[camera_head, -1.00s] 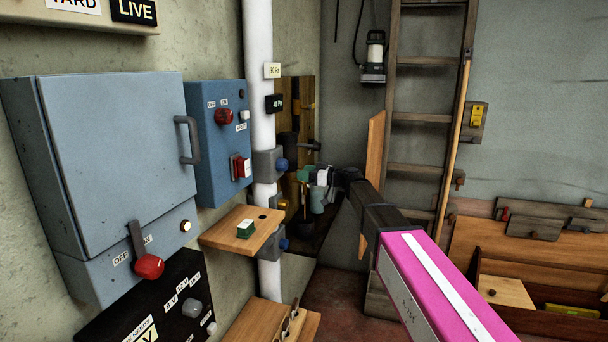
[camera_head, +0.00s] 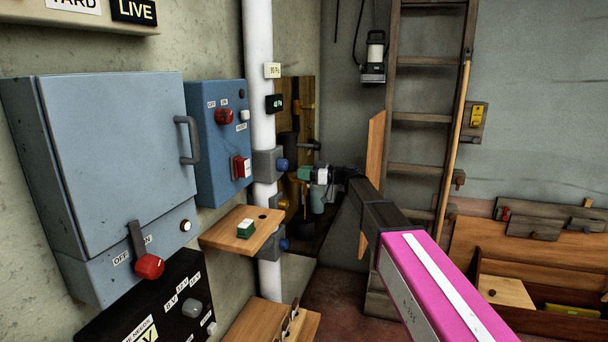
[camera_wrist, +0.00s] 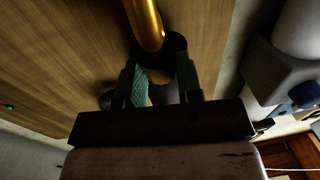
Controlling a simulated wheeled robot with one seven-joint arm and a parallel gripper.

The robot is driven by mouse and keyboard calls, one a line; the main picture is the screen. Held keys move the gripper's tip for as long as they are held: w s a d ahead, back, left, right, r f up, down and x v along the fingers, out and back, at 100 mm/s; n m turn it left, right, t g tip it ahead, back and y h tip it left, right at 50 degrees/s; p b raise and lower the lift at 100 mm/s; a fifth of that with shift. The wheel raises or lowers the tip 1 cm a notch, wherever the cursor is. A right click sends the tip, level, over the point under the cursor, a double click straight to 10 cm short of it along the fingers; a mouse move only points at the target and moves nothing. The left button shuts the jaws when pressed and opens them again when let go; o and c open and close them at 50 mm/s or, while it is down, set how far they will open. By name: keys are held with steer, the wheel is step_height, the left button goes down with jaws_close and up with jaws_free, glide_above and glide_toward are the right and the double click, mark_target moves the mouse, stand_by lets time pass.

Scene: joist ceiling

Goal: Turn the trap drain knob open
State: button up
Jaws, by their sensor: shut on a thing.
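My gripper (camera_wrist: 160,85) has two green fingers, seen in the wrist view on either side of a small part below a dark round collar (camera_wrist: 172,46). The fingers are shut on this part, which I take to be the trap drain knob (camera_wrist: 159,76). Most of it is hidden by the fingers, so its turn angle cannot be read. A brass pipe (camera_wrist: 146,22) runs up from the collar. In the head view my gripper (camera_head: 304,174) is small, beside the wooden board behind the white pipe, and the knob is not clearly visible.
The white pipe (camera_head: 259,90) with grey brackets stands left of my gripper. Blue boxes line the left wall. A ladder (camera_head: 422,116) leans behind my arm.

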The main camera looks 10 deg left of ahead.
steer(key=n+g, duration=0.2)
steer(key=g, duration=0.1)
steer(key=shift+w+a, duration=0.1)
steer(key=shift+w, duration=0.2)
steer(key=shift+n+g+h, duration=0.3)
steer(key=shift+g, duration=0.2)
steer(key=shift+s, duration=0.1)
steer(key=o, duration=0.9)
steer(key=shift+o, duration=0.2)
steer(key=v, duration=1.1)
